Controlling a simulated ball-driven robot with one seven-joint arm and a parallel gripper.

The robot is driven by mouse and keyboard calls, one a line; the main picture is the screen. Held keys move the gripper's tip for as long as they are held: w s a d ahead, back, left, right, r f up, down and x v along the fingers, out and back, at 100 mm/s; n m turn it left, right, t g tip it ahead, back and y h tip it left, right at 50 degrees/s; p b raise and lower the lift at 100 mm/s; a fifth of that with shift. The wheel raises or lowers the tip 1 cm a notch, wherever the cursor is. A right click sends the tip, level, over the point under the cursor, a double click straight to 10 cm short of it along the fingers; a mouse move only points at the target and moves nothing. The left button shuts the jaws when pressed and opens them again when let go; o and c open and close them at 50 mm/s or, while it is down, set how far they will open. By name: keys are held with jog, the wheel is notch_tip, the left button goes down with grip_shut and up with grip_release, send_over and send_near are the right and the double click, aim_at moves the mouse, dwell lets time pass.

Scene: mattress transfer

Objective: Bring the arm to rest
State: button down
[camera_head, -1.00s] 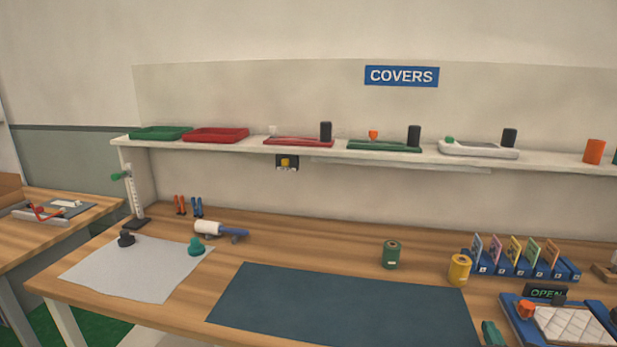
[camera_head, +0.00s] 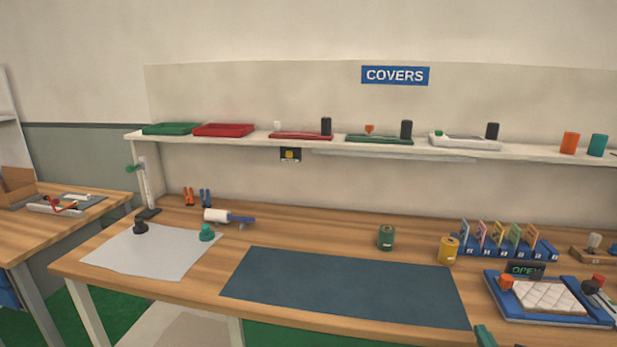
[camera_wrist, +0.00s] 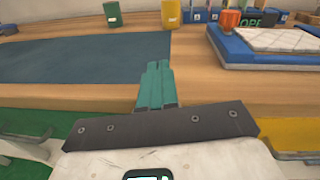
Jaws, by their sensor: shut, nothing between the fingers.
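My gripper (camera_wrist: 157,86) shows in the wrist view with its teal fingers together and nothing between them. It is in front of the workbench's front edge, near the right end of the dark blue mat (camera_wrist: 90,60). In the head view only a small teal part of it (camera_head: 484,336) shows at the bottom edge; the rest of the arm is out of view. The wooden workbench (camera_head: 330,222) has the dark mat (camera_head: 340,290) lying flat and bare on it.
A blue tray (camera_head: 505,312) with a white quilted mattress (camera_head: 548,296) and an OPEN sign (camera_head: 526,269) sits at right. Green (camera_head: 386,237) and yellow (camera_head: 448,249) spools stand behind the mat. A shelf (camera_head: 350,148) with trays runs above. A side table (camera_head: 60,222) stands left.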

jog(key=s+a+f+n+g+y, duration=0.3)
jog(key=s+a+f+n+g, duration=0.15)
jog(key=s+a+n, duration=0.5)
jog(key=s+a+f+n+g+y, duration=0.3)
jog(key=s+a+f+n, duration=0.25)
jog(key=n, duration=0.65)
jog(key=s+a+n+g+h, duration=0.1)
jog(key=s+n+g, duration=0.3)
jog(key=s, duration=0.9)
jog(key=s+a+r+n+g+h, duration=0.1)
jog(key=s+n+g, duration=0.3)
jog(key=s+n, duration=0.6)
jog(key=s, duration=0.3)
jog(key=shift+a+r+n+g+h, duration=0.15)
jog(key=shift+a+n+g+h, duration=0.1)
jog(key=shift+n+g+h, duration=0.15)
